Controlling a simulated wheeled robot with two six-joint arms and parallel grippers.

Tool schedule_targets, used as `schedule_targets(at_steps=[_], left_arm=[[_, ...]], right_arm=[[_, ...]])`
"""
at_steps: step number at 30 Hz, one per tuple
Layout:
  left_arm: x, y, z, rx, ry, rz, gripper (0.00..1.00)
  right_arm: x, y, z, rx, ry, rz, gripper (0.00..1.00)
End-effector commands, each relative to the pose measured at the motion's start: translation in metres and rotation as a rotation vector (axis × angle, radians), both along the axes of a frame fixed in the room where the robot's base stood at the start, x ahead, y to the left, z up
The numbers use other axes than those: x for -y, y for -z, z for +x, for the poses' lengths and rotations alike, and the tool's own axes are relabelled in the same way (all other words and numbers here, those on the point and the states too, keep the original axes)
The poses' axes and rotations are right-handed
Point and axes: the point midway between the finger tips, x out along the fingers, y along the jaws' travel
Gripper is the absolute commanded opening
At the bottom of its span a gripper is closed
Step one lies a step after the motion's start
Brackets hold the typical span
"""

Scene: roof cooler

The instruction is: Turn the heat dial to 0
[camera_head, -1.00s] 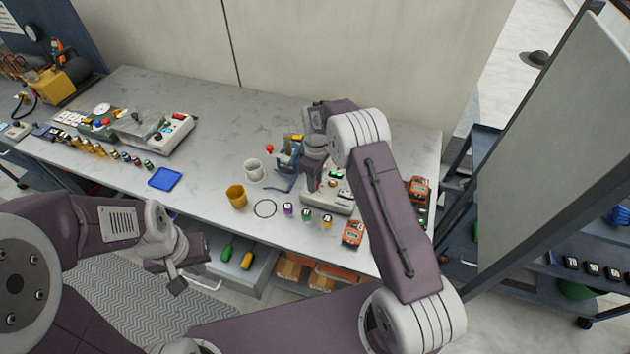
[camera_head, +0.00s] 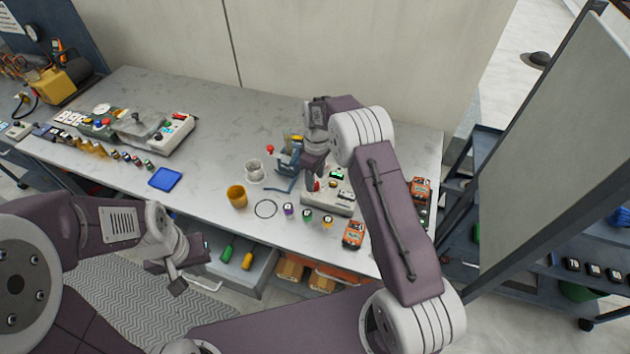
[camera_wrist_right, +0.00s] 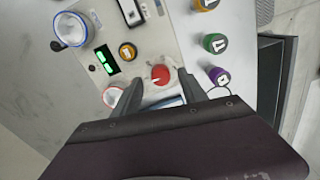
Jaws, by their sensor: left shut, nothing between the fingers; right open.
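A red round dial (camera_wrist_right: 160,74) with a pale pointer mark sits on a light grey control box (camera_head: 342,203). It lies between the two fingers of my right gripper (camera_wrist_right: 160,80) in the right wrist view. That gripper is open, with one finger on each side of the dial; I cannot tell whether either touches it. In the head view my right gripper (camera_head: 312,183) is over the left part of the box and hides some of it. My left gripper (camera_head: 176,284) is shut and empty, in front of the bench.
An orange device (camera_head: 353,234) stands near the bench edge. An open drawer (camera_head: 240,274) is below.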

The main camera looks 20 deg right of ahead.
Motion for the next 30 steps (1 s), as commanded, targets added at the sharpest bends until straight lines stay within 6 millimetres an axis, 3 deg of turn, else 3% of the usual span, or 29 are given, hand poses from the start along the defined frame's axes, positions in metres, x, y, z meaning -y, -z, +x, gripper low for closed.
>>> schedule_targets(at_steps=[9, 14, 26, 28, 30], left_arm=[[0.0, 0.011, 0.0, 0.0, 0.0, 0.0, 0.0], [0.0, 0.012, 0.0, 0.0, 0.0, 0.0, 0.0], [0.0, 0.011, 0.0, 0.0, 0.0, 0.0, 0.0], [0.0, 0.011, 0.0, 0.0, 0.0, 0.0, 0.0], [0.0, 0.011, 0.0, 0.0, 0.0, 0.0, 0.0]], right_arm=[[0.002, -0.064, 0.003, 0.005, 0.0, 0.0, 0.5], [0.002, -0.075, 0.003, 0.002, 0.0, -0.001, 0.5], [0.002, -0.075, 0.003, 0.001, 0.0, 0.0, 0.5], [0.002, -0.08, 0.005, 0.013, 0.001, 0.0, 0.5], [0.003, -0.098, 0.01, 0.051, 0.003, 0.002, 0.5]])
